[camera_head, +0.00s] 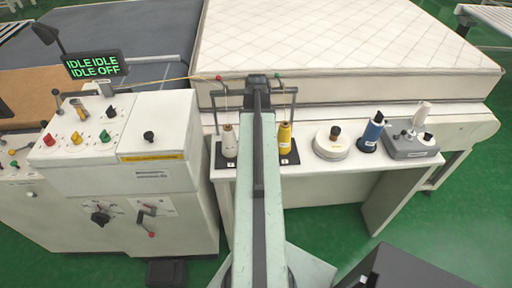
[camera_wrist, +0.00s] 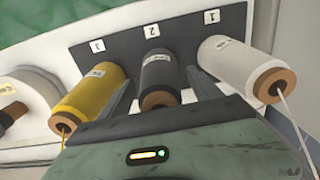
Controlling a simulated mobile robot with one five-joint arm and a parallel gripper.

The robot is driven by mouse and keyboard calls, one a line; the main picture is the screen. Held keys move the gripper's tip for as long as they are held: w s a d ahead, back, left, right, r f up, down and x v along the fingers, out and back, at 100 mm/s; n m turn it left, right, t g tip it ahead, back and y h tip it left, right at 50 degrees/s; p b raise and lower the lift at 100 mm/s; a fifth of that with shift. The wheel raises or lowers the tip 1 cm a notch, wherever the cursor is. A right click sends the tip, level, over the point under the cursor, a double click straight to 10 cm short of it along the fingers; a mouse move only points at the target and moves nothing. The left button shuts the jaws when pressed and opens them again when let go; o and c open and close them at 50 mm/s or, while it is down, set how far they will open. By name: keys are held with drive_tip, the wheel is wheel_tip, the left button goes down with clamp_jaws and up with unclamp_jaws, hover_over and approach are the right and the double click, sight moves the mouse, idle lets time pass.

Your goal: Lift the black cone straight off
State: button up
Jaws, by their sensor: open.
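The black cone (camera_wrist: 160,75) stands at the spot marked 2 on a dark plate in the wrist view, with a white label on its side and a brown core at its near end. My gripper (camera_wrist: 161,82) is open, with one grey finger on each side of the black cone. I cannot tell whether the fingers touch it. In the head view the black cone is hidden behind my arm.
A yellow cone (camera_wrist: 95,90) at spot 3 and a white cone (camera_wrist: 240,68) at spot 1 stand close on either side; they also show in the head view as yellow (camera_head: 285,138) and white (camera_head: 229,142). A mattress (camera_head: 340,40) lies behind.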

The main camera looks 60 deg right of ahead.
drive_tip(key=shift+f+b, duration=0.3)
drive_tip(key=shift+f, duration=0.65)
drive_tip(key=shift+r, duration=0.2)
drive_tip(key=shift+c, duration=0.5)
clamp_jaws()
wheel_tip(320, 180, up, 10)
drive_tip(key=p, duration=1)
